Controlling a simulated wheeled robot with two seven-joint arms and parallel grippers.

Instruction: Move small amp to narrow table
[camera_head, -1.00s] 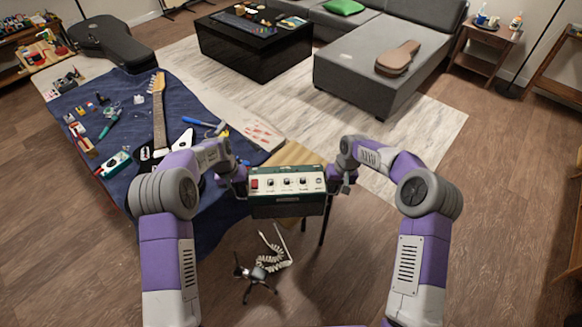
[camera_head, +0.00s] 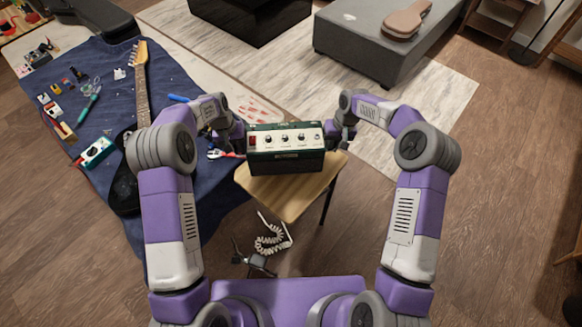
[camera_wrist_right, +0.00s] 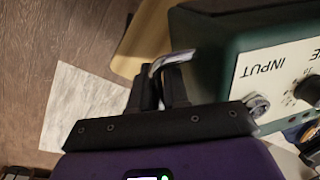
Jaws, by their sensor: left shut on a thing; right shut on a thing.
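The small amp (camera_head: 286,160) is a dark green box with a pale control panel and a row of knobs. It is at the middle of the head view, over the light wooden narrow table (camera_head: 285,197). My left gripper (camera_head: 240,142) is at its left end and my right gripper (camera_head: 335,142) at its right end. In the right wrist view, the right fingers (camera_wrist_right: 160,85) are shut on a pale curved handle (camera_wrist_right: 168,62) beside the amp's green side (camera_wrist_right: 215,62). The left fingers' hold is mostly hidden. I cannot tell whether the amp touches the tabletop.
A bigger table with a blue cloth (camera_head: 185,80), holding a guitar (camera_head: 140,100) and tools, stands to the left. A coiled white cable (camera_head: 272,238) lies on the floor in front of the narrow table.

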